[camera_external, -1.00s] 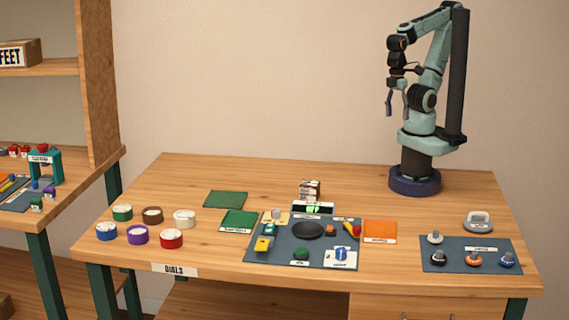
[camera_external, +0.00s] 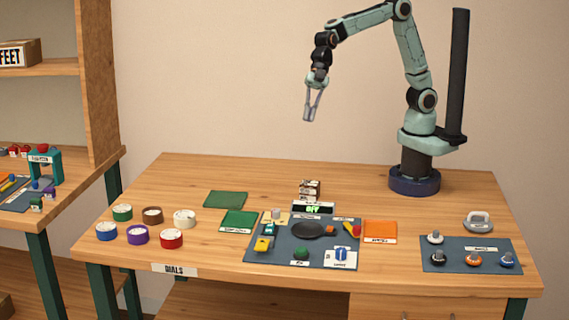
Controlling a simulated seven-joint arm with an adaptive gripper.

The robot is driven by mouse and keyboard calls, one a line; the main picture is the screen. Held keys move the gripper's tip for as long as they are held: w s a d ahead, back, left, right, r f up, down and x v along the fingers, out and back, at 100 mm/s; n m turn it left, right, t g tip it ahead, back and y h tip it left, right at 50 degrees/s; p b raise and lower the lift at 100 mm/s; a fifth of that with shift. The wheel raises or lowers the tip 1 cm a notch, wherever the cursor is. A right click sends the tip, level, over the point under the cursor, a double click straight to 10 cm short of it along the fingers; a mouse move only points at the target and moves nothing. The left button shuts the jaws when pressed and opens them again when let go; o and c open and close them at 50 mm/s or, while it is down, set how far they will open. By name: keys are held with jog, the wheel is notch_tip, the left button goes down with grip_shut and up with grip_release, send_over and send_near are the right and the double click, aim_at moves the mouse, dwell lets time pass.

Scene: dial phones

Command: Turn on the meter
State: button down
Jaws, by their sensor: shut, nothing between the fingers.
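A small white and black unit with a lit green display (camera_external: 313,208) stands at the back edge of a dark blue-grey mat (camera_external: 270,262) in the middle of the table; it looks like the meter. Its characters are too small to read surely. On the mat lie a black round disc (camera_external: 307,230), a green knob (camera_external: 301,253) and a blue part on a white card (camera_external: 341,256). I cannot make out which part is the meter's switch. My gripper (camera_external: 308,119) is shut and empty, pointing down, high above the table behind the display.
Several coloured round dials, one of them red (camera_external: 171,239), stand at the left. Green squares (camera_external: 226,199) and an orange square (camera_external: 380,230) flank the mat. A small box (camera_external: 309,189) stands behind the display. A second mat (camera_external: 470,243) with several knobs is at the right.

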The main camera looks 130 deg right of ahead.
jog(key=w+d+f+m, duration=0.1)
jog(key=w+d+f, duration=0.1)
jog(key=d+f, duration=0.2)
jog(key=w+d+f+m+g+y, duration=0.1)
jog(key=d+f, duration=0.4)
jog(key=f, duration=0.6)
jog(key=shift+w+d+m, duration=0.2)
jog(key=shift+w+m, duration=0.3)
jog(key=shift+f, duration=0.15)
send_over(270, 228)
jog(key=f, duration=0.8)
jog(key=shift+s+d+f, duration=0.35)
jog(key=shift+d, duration=0.05)
jog(key=shift+s+d+f, duration=0.15)
jog(key=shift+f, duration=0.4)
jog(key=shift+s+d+f, duration=0.1)
jog(key=shift+f, duration=0.45)
jog(key=shift+d+f, duration=0.1)
jog(key=shift+f, duration=0.5)
